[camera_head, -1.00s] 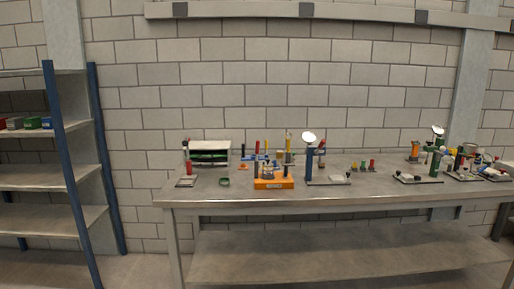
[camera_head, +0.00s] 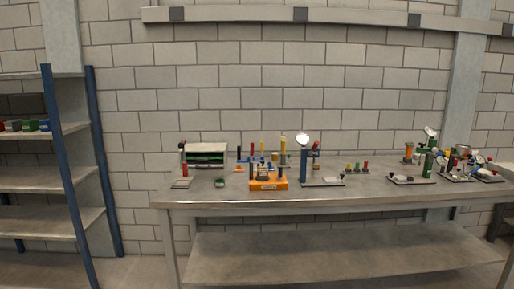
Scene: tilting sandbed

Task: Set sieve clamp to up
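A long grey workbench (camera_head: 330,196) stands against the block wall with several small devices on it. An orange-based device (camera_head: 268,185) with upright posts sits at the front, left of the bench's middle. Right of it stands a blue post with a round white head (camera_head: 303,160) on a dark base. I cannot tell which device carries the sieve clamp, or how any clamp is set, as they are too small. My gripper is not in view.
A shelf rack with blue posts (camera_head: 70,165) stands at the left, with small coloured boxes (camera_head: 28,125) on it. A box with green inside (camera_head: 205,154) is at the bench's back left. More devices (camera_head: 428,165) crowd the right end. Floor shows between rack and bench.

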